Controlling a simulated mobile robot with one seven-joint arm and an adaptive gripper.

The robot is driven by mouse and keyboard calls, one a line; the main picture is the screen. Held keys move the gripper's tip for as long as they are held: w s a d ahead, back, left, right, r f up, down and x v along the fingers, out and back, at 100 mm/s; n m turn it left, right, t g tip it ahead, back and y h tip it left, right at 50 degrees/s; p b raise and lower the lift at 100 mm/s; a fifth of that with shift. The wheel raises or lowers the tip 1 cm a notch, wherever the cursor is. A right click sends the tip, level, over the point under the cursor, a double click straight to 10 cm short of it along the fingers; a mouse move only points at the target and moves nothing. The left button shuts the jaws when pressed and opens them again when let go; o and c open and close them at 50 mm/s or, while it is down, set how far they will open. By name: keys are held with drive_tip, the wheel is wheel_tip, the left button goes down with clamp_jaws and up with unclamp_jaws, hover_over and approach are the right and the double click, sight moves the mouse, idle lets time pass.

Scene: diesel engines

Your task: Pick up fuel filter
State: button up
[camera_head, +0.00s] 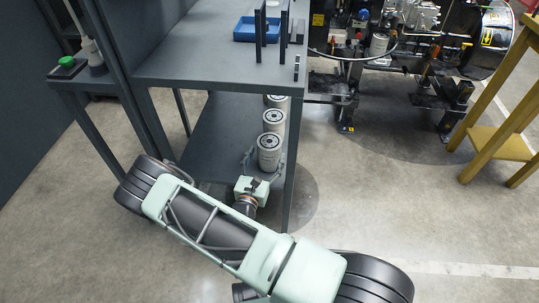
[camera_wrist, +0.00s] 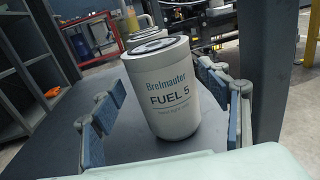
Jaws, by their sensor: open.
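Several light grey cylindrical filters stand in a row on the lower shelf of the dark workbench. The nearest fuel filter (camera_head: 269,155) stands upright at the front of the row. In the wrist view this fuel filter (camera_wrist: 162,92) is large and reads "Brelmauter FUEL 5", with a dark ringed top. My gripper (camera_head: 263,165) is at the shelf's end, in front of this filter. In the wrist view my gripper (camera_wrist: 165,115) is open, one finger on each side of the filter, with visible gaps. The filter still rests on the shelf.
A second filter (camera_head: 273,121) stands just behind the nearest one. The workbench top (camera_head: 200,65) is above the shelf, and a bench leg (camera_head: 291,170) stands close on the right. A blue tray (camera_head: 257,29) sits on top. A yellow stand (camera_head: 500,120) is far right.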

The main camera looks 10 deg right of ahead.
drive_tip(key=b+x, duration=0.1)
drive_tip(key=x, duration=0.3)
drive_tip(key=shift+d+r, duration=0.1)
drive_tip(key=shift+d, duration=0.05)
drive_tip(key=c, duration=1.3)
drive_tip(key=shift+o, duration=0.2)
drive_tip(key=shift+r, duration=0.1)
